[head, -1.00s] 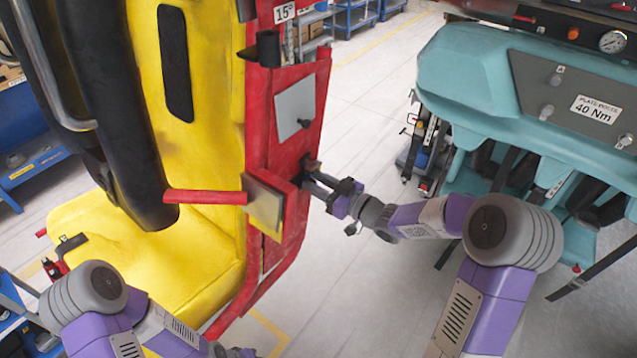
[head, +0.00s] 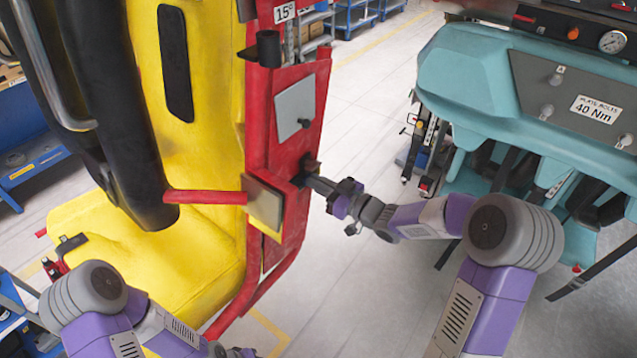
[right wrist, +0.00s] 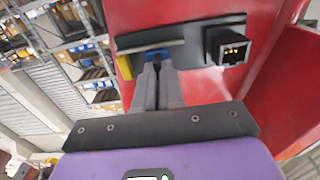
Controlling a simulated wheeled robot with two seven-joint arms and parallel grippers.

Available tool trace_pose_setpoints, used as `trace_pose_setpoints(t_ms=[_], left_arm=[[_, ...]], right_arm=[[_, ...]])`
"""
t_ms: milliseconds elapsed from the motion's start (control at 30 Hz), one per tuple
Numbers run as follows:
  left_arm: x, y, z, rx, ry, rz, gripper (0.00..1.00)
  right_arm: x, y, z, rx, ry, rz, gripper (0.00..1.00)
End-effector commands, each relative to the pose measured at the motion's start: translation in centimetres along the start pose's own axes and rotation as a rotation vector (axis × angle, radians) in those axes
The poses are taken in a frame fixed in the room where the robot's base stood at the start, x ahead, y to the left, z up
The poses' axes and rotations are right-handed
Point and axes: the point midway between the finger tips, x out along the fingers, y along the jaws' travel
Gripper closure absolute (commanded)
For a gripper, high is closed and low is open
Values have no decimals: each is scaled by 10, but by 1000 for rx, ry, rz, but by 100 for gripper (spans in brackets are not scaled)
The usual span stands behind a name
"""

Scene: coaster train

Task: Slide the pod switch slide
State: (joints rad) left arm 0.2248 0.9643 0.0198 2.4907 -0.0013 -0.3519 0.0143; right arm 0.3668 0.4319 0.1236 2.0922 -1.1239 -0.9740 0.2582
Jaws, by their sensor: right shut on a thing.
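The pod switch slide shows in the right wrist view as a small blue piece (right wrist: 155,54) at a grey-green plate (right wrist: 185,55) on the red panel. My right gripper (right wrist: 157,66) is shut on it, with its two fingers close together. In the head view my right gripper (head: 311,181) reaches the red side panel (head: 299,146) of the yellow seat pod from the right, and the slide is hidden at its tips. My left gripper (head: 238,353) shows only in part at the bottom edge, and its jaws are not clear.
A black socket with gold contacts (right wrist: 229,48) sits right of the slide. A grey-yellow plate (head: 265,203) and a red bar (head: 205,197) are near my right gripper. A teal seat unit (head: 470,85) stands at the right. Open floor (head: 365,110) lies between.

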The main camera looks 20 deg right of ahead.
Motion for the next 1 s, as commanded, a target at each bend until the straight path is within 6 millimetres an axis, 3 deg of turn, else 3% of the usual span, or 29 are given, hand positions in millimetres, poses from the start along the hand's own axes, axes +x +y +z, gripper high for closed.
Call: trace_pose_setpoints(t_ms=[733,1000], left_arm=[[0,0,0,0,0,0,57],[15,-6,-1,0,0,0,57]], right_arm=[[0,0,0,0,-1,1,100],[0,-26,2,0,0,-2,100]])
